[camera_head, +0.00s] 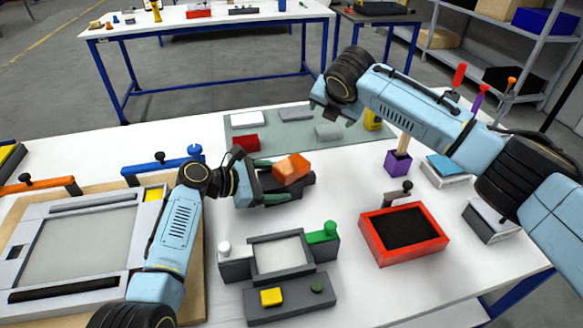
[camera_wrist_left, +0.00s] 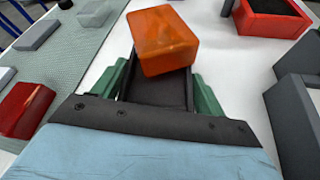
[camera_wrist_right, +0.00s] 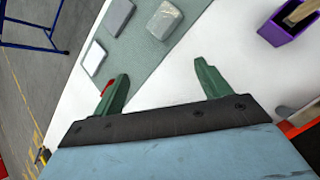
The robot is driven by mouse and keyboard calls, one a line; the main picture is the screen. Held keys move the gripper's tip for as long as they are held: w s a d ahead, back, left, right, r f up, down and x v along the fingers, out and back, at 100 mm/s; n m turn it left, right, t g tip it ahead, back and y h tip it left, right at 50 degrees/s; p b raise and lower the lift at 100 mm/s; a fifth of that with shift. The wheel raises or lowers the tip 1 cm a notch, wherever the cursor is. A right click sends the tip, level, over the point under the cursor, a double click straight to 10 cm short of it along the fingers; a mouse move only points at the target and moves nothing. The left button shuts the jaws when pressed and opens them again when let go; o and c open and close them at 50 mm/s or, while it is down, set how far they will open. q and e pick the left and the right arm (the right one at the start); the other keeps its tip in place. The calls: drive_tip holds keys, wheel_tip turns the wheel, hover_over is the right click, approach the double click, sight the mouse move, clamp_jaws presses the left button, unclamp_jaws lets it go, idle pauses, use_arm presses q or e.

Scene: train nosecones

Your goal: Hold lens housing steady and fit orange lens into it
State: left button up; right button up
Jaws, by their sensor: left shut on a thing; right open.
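The orange lens (camera_head: 291,167) sits on top of the black lens housing (camera_head: 297,187), turned askew to it. In the left wrist view the lens (camera_wrist_left: 163,40) covers the housing's far end, and the near part of the housing (camera_wrist_left: 158,92) is bare. Whether the lens sits in a recess is hidden. My left gripper (camera_head: 268,180) is shut on the housing, its green fingers along both sides. My right gripper (camera_wrist_right: 162,78) is open and empty, raised over the mat behind the housing, apart from the lens.
A grey-green mat (camera_head: 270,133) holds a red block (camera_head: 245,143) and grey and white pieces. A red-rimmed tray (camera_head: 403,232), a purple cup (camera_head: 397,163) and a grey fixture (camera_head: 279,257) stand nearby. A large framed panel (camera_head: 80,250) lies at left.

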drive_tip(key=s+a+r+m+g, duration=0.2)
drive_tip(key=a+m+g, duration=0.1)
drive_tip(key=a+g, duration=0.15)
wheel_tip(320, 180, up, 2)
drive_tip(key=m+g, duration=0.2)
drive_tip(key=g, duration=0.1)
hover_over(292, 164)
drive_tip(key=f, duration=0.6)
drive_tip(key=shift+a+f, duration=0.2)
drive_tip(key=shift+a, duration=0.1)
drive_tip(key=shift+d+f, duration=0.15)
drive_tip(key=shift+f, duration=1.2)
drive_tip(key=shift+d+f, duration=0.1)
drive_tip(key=shift+f, duration=1.25)
drive_tip(key=c, duration=1.2)
wheel_tip(292, 164, up, 9)
drive_tip(key=shift+w+f, duration=0.1)
drive_tip(key=shift+f, duration=0.1)
drive_tip(key=shift+c, duration=0.2)
drive_tip(key=a+m, duration=0.1)
drive_tip(key=a+f+m, duration=0.1)
drive_tip(key=s+a+m, duration=0.1)
drive_tip(key=m, duration=0.1)
drive_tip(key=shift+f, duration=0.25)
